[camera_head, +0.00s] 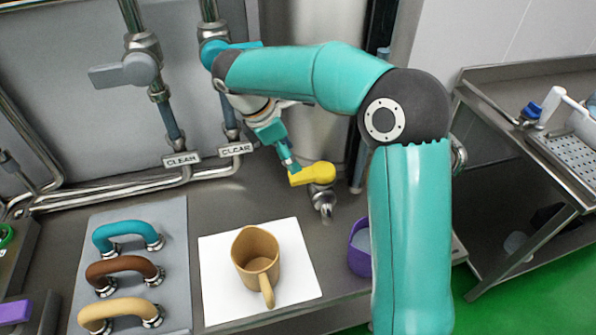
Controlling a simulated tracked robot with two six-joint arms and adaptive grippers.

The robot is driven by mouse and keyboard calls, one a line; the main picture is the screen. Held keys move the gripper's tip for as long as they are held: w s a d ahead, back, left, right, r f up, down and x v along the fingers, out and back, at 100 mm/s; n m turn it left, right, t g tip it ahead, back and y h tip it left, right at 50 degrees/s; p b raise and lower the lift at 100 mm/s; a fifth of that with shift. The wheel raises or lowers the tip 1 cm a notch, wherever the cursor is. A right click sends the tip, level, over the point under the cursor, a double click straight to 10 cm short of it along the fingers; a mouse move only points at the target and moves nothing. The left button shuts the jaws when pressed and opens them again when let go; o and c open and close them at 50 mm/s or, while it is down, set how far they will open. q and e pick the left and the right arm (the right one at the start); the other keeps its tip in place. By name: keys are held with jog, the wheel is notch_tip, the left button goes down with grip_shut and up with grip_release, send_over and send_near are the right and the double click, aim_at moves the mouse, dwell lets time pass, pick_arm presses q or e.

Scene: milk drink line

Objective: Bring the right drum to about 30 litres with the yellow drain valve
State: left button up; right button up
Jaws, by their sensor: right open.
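The yellow drain valve handle (313,174) sits on a steel spout (324,203) at the foot of a steel drum (318,22). My right arm reaches across in front of the drum and hides much of it. My right gripper (288,163) is open, with its fingertips close beside the left end of the yellow handle. I cannot tell whether they touch it. No litre reading of the drum shows, and I cannot see any flow from the spout. My left gripper is not in view.
A tan mug (257,262) stands on a white mat (220,298) in front of the spout. A purple container (360,250) is partly behind my arm. Teal, brown and tan handles (128,232) are on a grey plate at left.

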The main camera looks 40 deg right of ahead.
aim_at(301, 173)
jog(key=x, duration=0.6)
jog(key=shift+d+f, duration=0.1)
jog(key=shift+f, duration=0.2)
